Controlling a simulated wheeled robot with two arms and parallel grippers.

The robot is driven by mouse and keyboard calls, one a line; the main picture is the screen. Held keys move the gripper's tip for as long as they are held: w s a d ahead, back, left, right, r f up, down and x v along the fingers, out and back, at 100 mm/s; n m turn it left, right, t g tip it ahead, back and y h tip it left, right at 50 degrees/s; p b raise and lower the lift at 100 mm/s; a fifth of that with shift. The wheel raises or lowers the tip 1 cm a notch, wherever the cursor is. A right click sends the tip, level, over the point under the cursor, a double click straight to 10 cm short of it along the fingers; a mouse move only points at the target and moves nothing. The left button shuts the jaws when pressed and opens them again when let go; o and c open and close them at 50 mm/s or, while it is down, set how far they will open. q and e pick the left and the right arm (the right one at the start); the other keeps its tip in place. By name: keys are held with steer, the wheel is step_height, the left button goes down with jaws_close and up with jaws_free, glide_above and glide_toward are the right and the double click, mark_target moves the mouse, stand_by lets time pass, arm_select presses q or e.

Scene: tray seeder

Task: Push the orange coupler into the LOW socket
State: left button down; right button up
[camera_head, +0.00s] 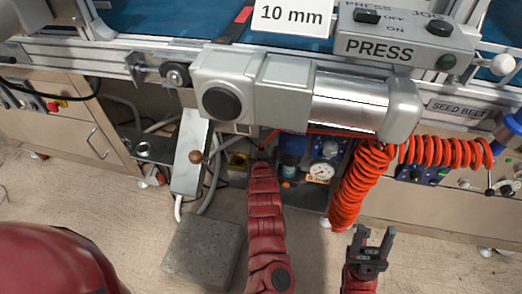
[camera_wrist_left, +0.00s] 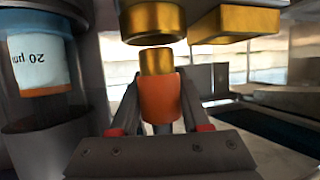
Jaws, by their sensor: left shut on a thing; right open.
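In the left wrist view, my left gripper (camera_wrist_left: 158,115) is shut on the orange coupler (camera_wrist_left: 158,98), which stands upright with its brass end up. A round brass socket (camera_wrist_left: 151,22) is directly above that end; whether they touch I cannot tell. A squarer brass fitting (camera_wrist_left: 235,23) is to its right. No LOW label is readable. In the head view, my left arm reaches under the machine, and its fingertips and the coupler are hidden. My right gripper (camera_head: 371,246) is open and empty at the lower right, apart from the machine.
In the head view, a coiled orange hose (camera_head: 362,180) hangs right of the pressure gauge (camera_head: 320,172). A grey block (camera_head: 204,252) sits on the floor. The PRESS box (camera_head: 405,38) is above.

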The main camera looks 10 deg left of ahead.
arm_select(q)
steer(key=shift+f+b, duration=0.95)
steer(key=shift+f, duration=0.35)
stand_by(1.0)
steer(key=shift+c, duration=1.5)
jaws_free()
